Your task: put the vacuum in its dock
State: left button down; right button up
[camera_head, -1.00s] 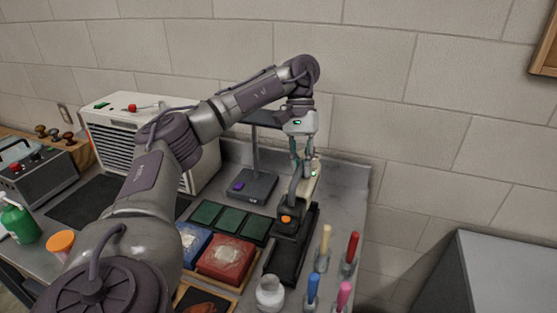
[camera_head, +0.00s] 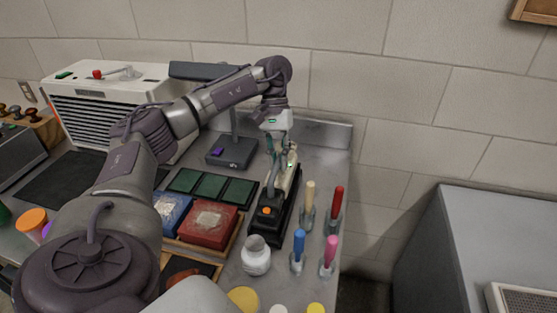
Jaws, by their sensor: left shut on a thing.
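The vacuum (camera_head: 267,211) is a slim handheld unit with a dark front, an orange button, a dark handle and a cream rear part with a small green light. My left gripper (camera_head: 275,157) reaches down from above and is shut on its handle. The vacuum lies lengthwise over the dock (camera_head: 269,234), a long black tray on the bench. It looks lined up with the dock and low in it, but I cannot tell whether it is fully seated. My right gripper is not in view.
A white jar (camera_head: 256,256) stands in front of the dock. Upright coloured tools, including a red one (camera_head: 336,203), stand close on its right. Green pads (camera_head: 204,188) and a red box (camera_head: 208,226) lie left. A lamp-like stand (camera_head: 232,152) is behind.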

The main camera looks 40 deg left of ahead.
pick_arm(q)
jog(key=shift+w+a+f, duration=0.1)
jog(key=shift+a+f, duration=0.05)
jog(key=shift+f, duration=0.2)
jog(key=shift+f+b, duration=0.3)
jog(key=shift+b, duration=0.1)
jog(key=shift+f, duration=0.35)
jog(key=c, duration=1.2)
grip_release()
jog(key=shift+o, duration=0.2)
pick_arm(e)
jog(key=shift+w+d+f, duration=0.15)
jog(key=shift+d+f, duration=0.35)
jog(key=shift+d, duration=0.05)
